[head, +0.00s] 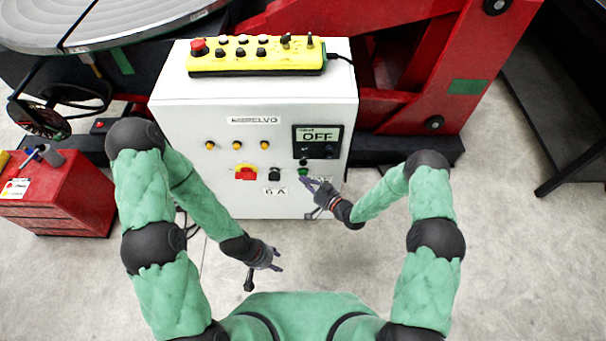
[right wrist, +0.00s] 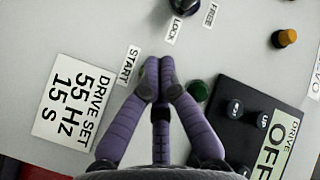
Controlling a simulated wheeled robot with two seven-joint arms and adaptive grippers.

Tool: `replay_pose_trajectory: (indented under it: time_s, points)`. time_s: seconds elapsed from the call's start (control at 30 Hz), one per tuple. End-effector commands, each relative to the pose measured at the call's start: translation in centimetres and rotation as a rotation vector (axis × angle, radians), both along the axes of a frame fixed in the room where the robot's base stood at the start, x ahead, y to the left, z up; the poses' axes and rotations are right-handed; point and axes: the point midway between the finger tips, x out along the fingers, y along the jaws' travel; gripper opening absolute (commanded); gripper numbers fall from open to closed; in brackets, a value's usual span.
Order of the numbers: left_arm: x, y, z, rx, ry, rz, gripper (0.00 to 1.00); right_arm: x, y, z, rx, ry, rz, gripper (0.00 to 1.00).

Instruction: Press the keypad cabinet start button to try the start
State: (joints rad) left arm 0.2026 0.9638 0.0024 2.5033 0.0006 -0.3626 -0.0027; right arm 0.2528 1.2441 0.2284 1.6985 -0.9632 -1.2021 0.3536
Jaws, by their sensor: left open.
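The white keypad cabinet (head: 180,130) stands in the middle of the head view. Its dark keypad (head: 318,140) reads OFF and also shows in the right wrist view (right wrist: 228,128). The green button (head: 303,172) is below the keypad. In the right wrist view the green button (right wrist: 199,91) lies just right of my right fingertips, and the START label (right wrist: 127,65) just left of them. My right gripper (head: 311,184) has its fingers together, empty, close to the panel; contact cannot be told. My left gripper (head: 278,260) is open and empty, low in front of the cabinet.
A yellow pendant (head: 255,64) lies on the cabinet top. The front also carries a red-yellow switch (head: 245,173), a black knob (head: 275,174) and amber lamps (head: 237,146). A red box (head: 60,195) stands left.

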Motion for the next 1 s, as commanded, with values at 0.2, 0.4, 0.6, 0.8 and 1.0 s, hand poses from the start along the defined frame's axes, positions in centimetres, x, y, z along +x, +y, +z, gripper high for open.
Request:
replay_pose_trajectory:
  time_s: [0.2, 0.4, 0.6, 0.8, 1.0]
  points:
    - [0.01, 0.0, -0.12, 0.0, 0.0, 0.0, 0.45, 0.11, 0.01, -0.04, 0.0, 0.0, 0.0, 0.0]
    - [0.0, 0.0, -0.27, 0.0, 0.0, 0.0, 0.45, 0.31, 0.03, -0.05, -0.001, 0.0, 0.001, 0.0]
    - [0.0, 0.0, -0.41, 0.0, 0.0, 0.0, 0.45, 0.52, 0.03, -0.06, -0.001, 0.0, 0.001, 0.0]
    - [0.0, 0.0, -0.55, 0.0, 0.0, 0.0, 0.45, 0.71, 0.03, -0.06, -0.001, 0.001, 0.001, 0.0]
    - [0.0, 0.0, -0.65, 0.0, 0.0, 0.0, 0.45, 0.88, 0.03, -0.05, -0.001, 0.001, 0.001, 0.0]
